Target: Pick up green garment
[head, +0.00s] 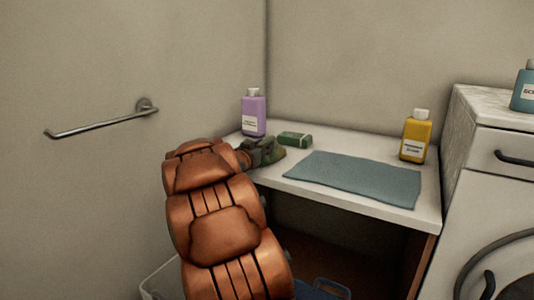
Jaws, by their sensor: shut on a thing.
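An olive-green bunched item (270,152), which looks like the green garment, is at the left end of the white counter (385,209). My gripper (258,152) is at the end of my copper-coloured arm and is shut on this item. The fingers are small and dark here and partly hidden by the arm and the cloth. I cannot tell whether the garment still touches the counter.
A purple bottle (254,112) stands behind my gripper. A flat blue-grey cloth (355,179) covers the counter's middle, with a yellow bottle (415,137) behind it. A washing machine (495,215) stands right. A towel rail (100,120) is on the left wall.

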